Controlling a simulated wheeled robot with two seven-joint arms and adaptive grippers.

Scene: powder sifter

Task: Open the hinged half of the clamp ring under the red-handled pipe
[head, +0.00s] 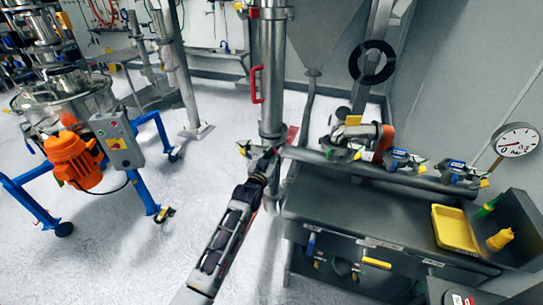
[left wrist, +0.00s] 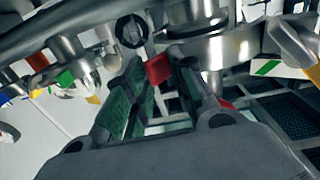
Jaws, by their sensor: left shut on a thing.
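The red-handled pipe (head: 272,85) stands upright in the upper middle of the head view, its red handle (head: 256,85) on the left side. My left arm reaches up from the bottom, and its gripper (head: 266,158) is at the pipe's lower end, where it covers much of the clamp ring. In the left wrist view, the gripper's two green-padded fingers (left wrist: 160,75) stand some way apart, shut on a part at the ring. A red piece (left wrist: 158,68) shows between the fingertips. The round metal clamp ring (left wrist: 215,50) is close beside the right finger. How far its hinged half is open cannot be told.
A horizontal pipe (head: 340,163) with several coloured clamps runs right above a grey bench (head: 370,215). A yellow tray (head: 455,230) and a gauge (head: 515,141) are at the right. A blue-framed machine with an orange motor (head: 74,160) stands left. The floor between is clear.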

